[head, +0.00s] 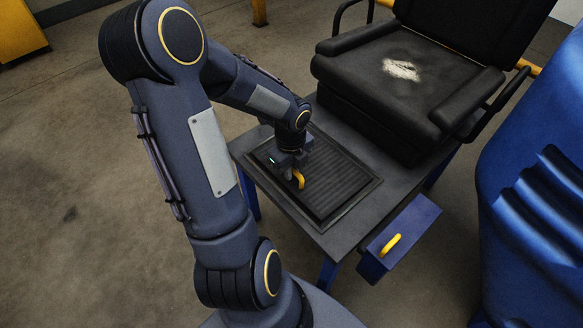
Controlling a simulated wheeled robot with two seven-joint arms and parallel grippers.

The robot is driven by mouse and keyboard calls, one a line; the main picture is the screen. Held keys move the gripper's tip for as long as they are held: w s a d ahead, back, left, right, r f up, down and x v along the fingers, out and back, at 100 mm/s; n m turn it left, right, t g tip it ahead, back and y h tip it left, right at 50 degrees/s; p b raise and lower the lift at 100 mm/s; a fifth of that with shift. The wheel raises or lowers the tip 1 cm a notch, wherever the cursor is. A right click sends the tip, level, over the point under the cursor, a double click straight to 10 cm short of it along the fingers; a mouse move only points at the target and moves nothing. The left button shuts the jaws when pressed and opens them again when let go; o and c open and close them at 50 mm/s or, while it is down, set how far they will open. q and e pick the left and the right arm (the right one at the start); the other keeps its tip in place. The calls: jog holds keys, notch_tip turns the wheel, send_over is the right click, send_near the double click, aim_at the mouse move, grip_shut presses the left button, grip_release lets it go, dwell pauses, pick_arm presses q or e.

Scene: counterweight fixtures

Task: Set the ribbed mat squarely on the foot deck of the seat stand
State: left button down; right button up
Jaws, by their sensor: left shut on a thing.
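The black ribbed mat (338,186) is over the grey foot deck (398,188) of the seat stand, inside a dark rectangular border. Its edges look roughly parallel to the border. I cannot tell whether it rests fully flat or sits slightly above the deck. My left gripper (297,177) points down at the mat's left part and is shut on its yellow handle. The gripper and forearm hide the mat's far left corner. My right gripper is not in view.
The black padded seat (400,100), with a worn pale patch and armrests, stands behind the deck. A blue drawer (412,228) with a yellow handle juts from the deck's front right. A large blue ribbed body (535,190) fills the right. Open floor lies left.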

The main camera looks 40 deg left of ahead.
pick_arm(q)
jog(key=shift+w+r+p, duration=0.2)
jog(key=shift+w+p, duration=0.05)
jog(key=shift+p, duration=0.15)
dwell(0.9)
jog(key=shift+f, duration=0.15)
dwell(0.5)
jog(key=c, duration=1.4)
grip_release()
jog(key=shift+o, duration=0.2)
notch_tip(320, 180, up, 8)
jog(key=p, duration=0.3)
jog(key=shift+s+f+p, duration=0.1)
jog(key=shift+p, duration=0.3)
